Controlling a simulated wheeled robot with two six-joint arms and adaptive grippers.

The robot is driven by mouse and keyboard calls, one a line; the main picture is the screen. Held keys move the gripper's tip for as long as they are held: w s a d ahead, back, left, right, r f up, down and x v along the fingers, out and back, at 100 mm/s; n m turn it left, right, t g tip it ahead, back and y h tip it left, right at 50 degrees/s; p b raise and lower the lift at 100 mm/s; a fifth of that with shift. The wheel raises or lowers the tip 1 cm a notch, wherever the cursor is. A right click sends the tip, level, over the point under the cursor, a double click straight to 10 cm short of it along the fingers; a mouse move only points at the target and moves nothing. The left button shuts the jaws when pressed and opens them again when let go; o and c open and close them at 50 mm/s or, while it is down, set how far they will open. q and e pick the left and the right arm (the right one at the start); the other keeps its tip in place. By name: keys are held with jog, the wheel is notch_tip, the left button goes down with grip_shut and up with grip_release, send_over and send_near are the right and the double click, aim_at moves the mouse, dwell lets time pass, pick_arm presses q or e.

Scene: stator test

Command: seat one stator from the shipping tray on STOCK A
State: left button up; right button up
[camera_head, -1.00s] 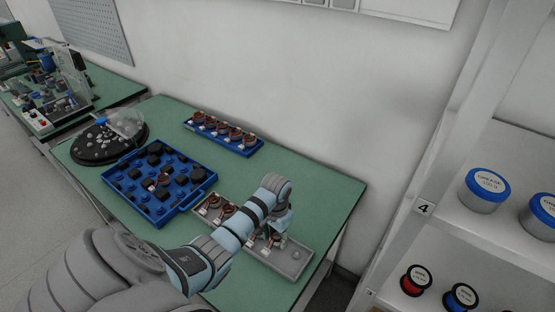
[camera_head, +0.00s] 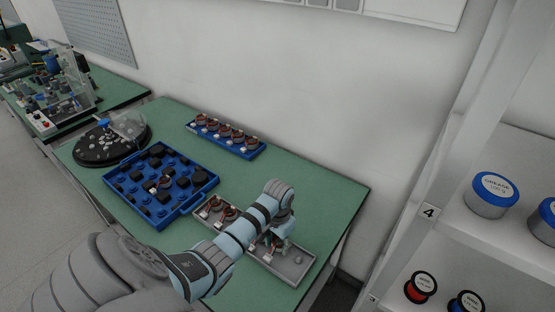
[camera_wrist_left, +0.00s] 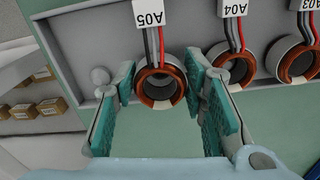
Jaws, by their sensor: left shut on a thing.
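My left gripper (camera_head: 277,243) reaches down over the right part of a long grey tray (camera_head: 262,262). In the left wrist view its teal pads (camera_wrist_left: 160,65) stand on either side of a stator with copper windings (camera_wrist_left: 160,88), tagged A05, and are shut on it. The stator appears to be still in the grey tray. Stators tagged A04 (camera_wrist_left: 234,65) and A03 (camera_wrist_left: 293,60) sit in a row beside it. In the head view other stators (camera_head: 217,207) show at the tray's left end. My right gripper is out of view. No STOCK A label is legible.
A blue tray with black parts (camera_head: 157,222) stands left of the grey tray. A blue rack with several stators (camera_head: 246,155) is at the back by the wall. A round black dish (camera_head: 88,154) is at the far left. The green bench is clear at right.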

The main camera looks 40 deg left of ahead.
pick_arm(q)
jog(key=shift+w+f, duration=0.1)
jog(key=shift+f, duration=0.3)
jog(key=shift+f, duration=0.25)
dwell(0.3)
jog(key=o, duration=1.1)
jog(key=shift+r, duration=0.1)
jog(key=shift+r+p, duration=0.7)
jog(key=shift+r, duration=1.75)
jog(key=o, duration=0.5)
